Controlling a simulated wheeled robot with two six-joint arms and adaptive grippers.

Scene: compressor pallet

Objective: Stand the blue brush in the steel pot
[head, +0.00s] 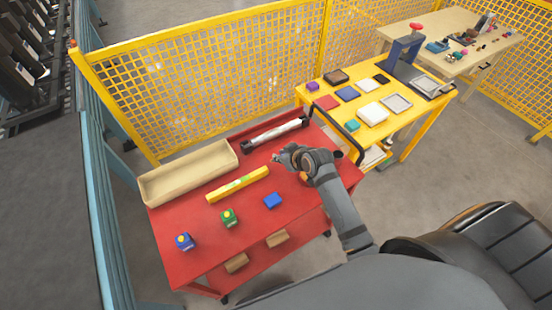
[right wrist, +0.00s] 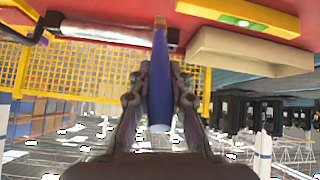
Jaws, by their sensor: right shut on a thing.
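My right gripper (head: 278,158) is over the far right part of the red cart top in the head view. In the right wrist view my right gripper (right wrist: 161,85) is shut on the blue brush (right wrist: 160,98). The brush lies between the two fingers, its thick blue body toward the camera and its thin tan end (right wrist: 160,23) toward the red surface. In the head view I cannot make out the brush at the gripper. A small dark round shape (head: 337,154) shows just right of my forearm; I cannot tell whether it is the steel pot. My left gripper is not in view.
A yellow table (head: 405,135) stands behind right. Yellow mesh fencing (head: 210,75) runs behind.

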